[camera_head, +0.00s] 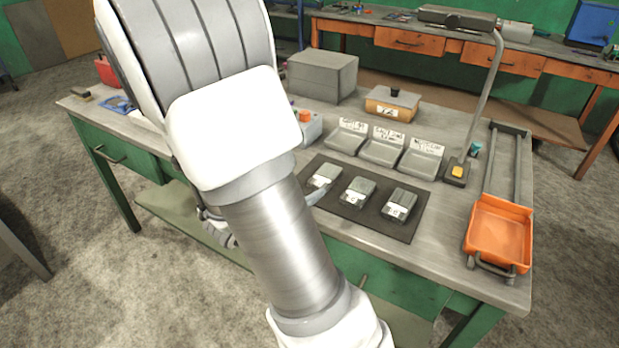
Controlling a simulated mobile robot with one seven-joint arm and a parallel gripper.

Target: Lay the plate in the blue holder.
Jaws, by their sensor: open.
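A small flat blue item (118,104) lies at the far left of the bench, partly behind my arm; it may be the blue holder, but its shape is unclear. No plate can be told for sure. Three small grey blocks with pale labels, the left (323,177), the middle (358,191) and the right (400,204), sit in a row on a black mat (385,228). My gripper (317,195) is mostly hidden behind my forearm. A grey finger-like part shows by the mat's left edge, beside the left block. Nothing is seen held in it.
Three labelled grey trays (383,150) stand behind the mat. An orange tray (499,236) on rails is at the right, near a lamp post (481,95). A grey box (322,76) and a wooden box with a black knob (392,103) stand at the back.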

